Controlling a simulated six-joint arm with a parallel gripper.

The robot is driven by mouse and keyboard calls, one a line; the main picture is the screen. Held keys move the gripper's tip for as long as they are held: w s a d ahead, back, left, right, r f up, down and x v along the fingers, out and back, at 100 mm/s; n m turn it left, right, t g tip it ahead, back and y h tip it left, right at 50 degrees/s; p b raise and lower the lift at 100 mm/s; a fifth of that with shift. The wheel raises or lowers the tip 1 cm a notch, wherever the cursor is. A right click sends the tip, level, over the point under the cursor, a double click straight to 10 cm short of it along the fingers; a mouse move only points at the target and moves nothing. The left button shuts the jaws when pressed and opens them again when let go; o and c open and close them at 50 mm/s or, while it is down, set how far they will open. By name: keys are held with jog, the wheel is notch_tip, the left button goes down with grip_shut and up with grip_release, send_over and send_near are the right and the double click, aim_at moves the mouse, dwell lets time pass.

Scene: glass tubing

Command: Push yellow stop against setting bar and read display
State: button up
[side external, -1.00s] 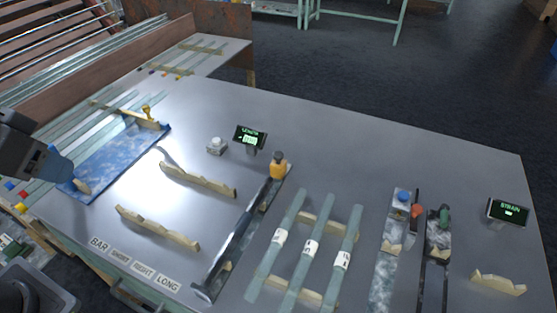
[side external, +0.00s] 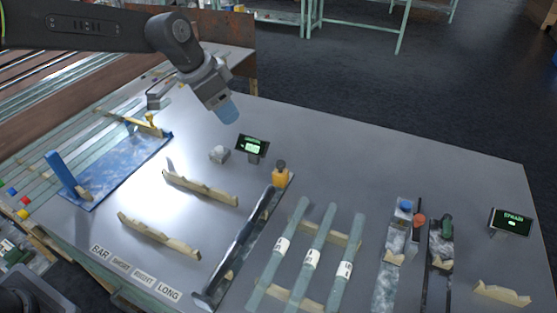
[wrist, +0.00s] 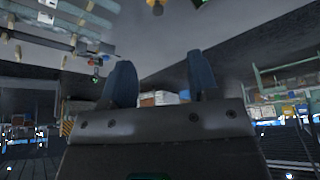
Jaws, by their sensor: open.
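The yellow stop (side external: 281,177), with a dark knob on top, stands at the far end of a dark rail. A dark glossy bar (side external: 240,243) lies along this rail, its far end close to the stop; I cannot tell whether they touch. The LENGTH display (side external: 252,146) is lit green behind the stop, its digits too small to read. My gripper (side external: 228,110) is above the table, up and left of the display, apart from the stop. In the wrist view its two blue fingers (wrist: 161,78) are spread with nothing between them. A yellow piece (wrist: 156,7) shows at the top edge there.
A white button-like block (side external: 219,154) is left of the display. Wooden cradles (side external: 200,188) stand on the left. Several labelled glass tubes (side external: 312,258) lie right of the rail. A STRAIN display (side external: 511,222) is far right. A blue upright piece (side external: 62,172) stands on the blue mat.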

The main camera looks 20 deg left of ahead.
jog(key=m, duration=0.2)
send_near(280, 163)
jog(key=shift+g+h, duration=0.3)
jog(key=x, duration=0.9)
jog(key=shift+w+a, duration=0.25)
jog(key=shift+w, duration=0.05)
jog(key=shift+c, duration=0.5)
